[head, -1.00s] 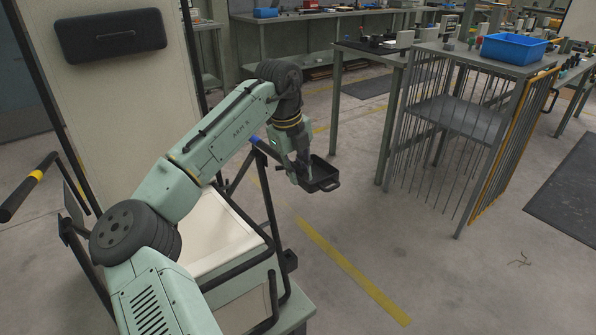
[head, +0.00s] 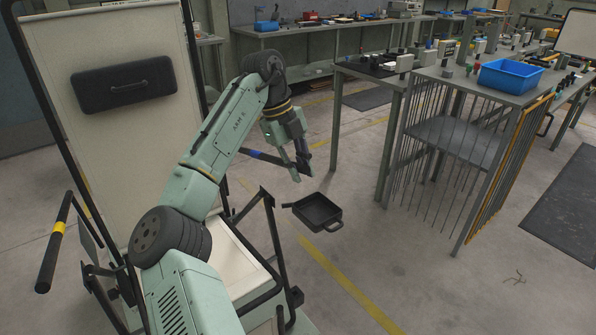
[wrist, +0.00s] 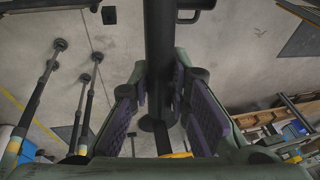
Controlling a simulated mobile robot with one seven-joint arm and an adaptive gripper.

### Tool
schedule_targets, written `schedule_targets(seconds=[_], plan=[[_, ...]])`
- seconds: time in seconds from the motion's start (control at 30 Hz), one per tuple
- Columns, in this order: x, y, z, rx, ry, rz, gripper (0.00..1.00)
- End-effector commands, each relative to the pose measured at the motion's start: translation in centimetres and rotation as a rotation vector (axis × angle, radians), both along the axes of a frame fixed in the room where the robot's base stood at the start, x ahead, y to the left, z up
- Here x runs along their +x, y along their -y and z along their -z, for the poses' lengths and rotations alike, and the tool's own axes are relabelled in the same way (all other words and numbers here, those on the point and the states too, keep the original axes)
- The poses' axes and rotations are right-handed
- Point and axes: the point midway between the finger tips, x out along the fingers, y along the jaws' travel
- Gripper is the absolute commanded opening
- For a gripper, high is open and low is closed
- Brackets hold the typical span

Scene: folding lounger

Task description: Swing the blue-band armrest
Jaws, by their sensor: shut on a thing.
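The blue-band armrest (head: 257,155) is a dark bar with a blue band on the right side of the lounger in the head view. My gripper (head: 300,165) is at its right end, fingers pointing down. In the wrist view a dark round bar (wrist: 160,60) runs between the purple-padded fingers (wrist: 160,105), which are shut on it. I take this bar to be the armrest; its blue band does not show there. The lounger's cream backrest (head: 115,150) stands upright. A yellow-band armrest (head: 57,232) is at the lounger's left.
A black tray with a handle (head: 318,212) is below my gripper, by the lounger's right side. A bench with hanging rods (head: 470,150) and a blue bin (head: 510,75) stands at the right. The floor between them is clear.

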Motion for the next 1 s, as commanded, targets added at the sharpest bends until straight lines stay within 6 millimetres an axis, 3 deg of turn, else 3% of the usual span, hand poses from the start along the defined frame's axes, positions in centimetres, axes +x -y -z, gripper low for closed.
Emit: schedule_targets(seconds=[0.3, 0.33, 0.6, 1.0], plan=[[0.05, -0.14, 0.07, -0.001, -0.003, -0.004, 0.0], [0.05, -0.14, 0.08, -0.001, -0.003, -0.004, 0.19], [0.0, -0.08, 0.05, -0.001, -0.004, -0.002, 0.37], [0.05, -0.25, -0.57, 0.0, -0.002, -0.001, 0.38]])
